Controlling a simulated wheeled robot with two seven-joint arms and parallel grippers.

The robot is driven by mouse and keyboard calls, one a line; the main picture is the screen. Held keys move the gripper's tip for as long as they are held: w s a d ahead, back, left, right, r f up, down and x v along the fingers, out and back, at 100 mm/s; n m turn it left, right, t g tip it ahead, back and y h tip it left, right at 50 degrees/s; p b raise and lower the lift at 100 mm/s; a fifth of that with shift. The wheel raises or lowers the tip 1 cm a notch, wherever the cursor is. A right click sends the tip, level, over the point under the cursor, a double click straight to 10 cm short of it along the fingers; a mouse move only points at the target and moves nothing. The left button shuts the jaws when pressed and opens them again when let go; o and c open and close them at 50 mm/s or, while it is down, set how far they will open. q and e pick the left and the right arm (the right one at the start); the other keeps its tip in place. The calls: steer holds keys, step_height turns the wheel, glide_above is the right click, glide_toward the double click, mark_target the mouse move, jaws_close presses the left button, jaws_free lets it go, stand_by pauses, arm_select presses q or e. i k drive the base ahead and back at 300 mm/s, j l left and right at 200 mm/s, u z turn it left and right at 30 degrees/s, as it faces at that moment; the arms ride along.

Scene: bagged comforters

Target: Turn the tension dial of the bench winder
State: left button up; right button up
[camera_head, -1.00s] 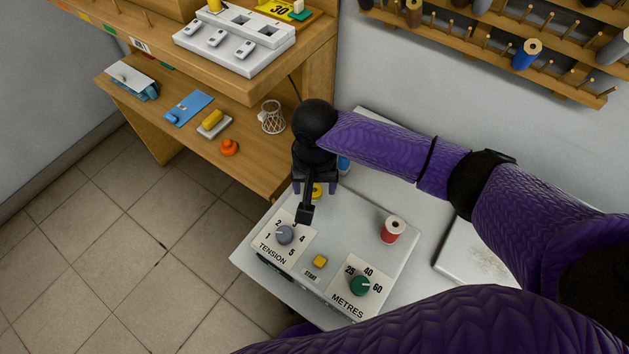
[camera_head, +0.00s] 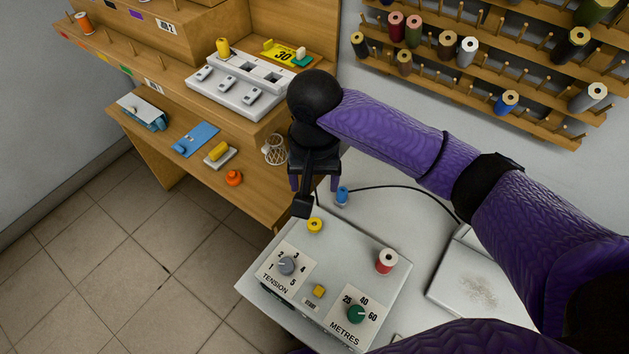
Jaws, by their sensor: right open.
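The bench winder (camera_head: 345,245) is a pale grey box on a light bench. Its grey tension dial (camera_head: 286,265) sits at the front left, on a plate marked 1 to 5. The dial's pointer is too small to read surely. The dial is in plain sight. My left gripper is out of view.
The winder also carries a green metres dial (camera_head: 357,314), a yellow start button (camera_head: 319,291), a red spool (camera_head: 386,262) and a yellow knob (camera_head: 315,225). A blue spool (camera_head: 342,196) stands behind. A wooden shelf unit (camera_head: 262,190) is left; a thread rack (camera_head: 470,85) hangs behind.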

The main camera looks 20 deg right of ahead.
mark_target(286, 266)
steer(key=k+j, duration=0.2)
steer(key=k, duration=0.3)
steer(key=k+j, duration=0.2)
steer(key=k, duration=0.25)
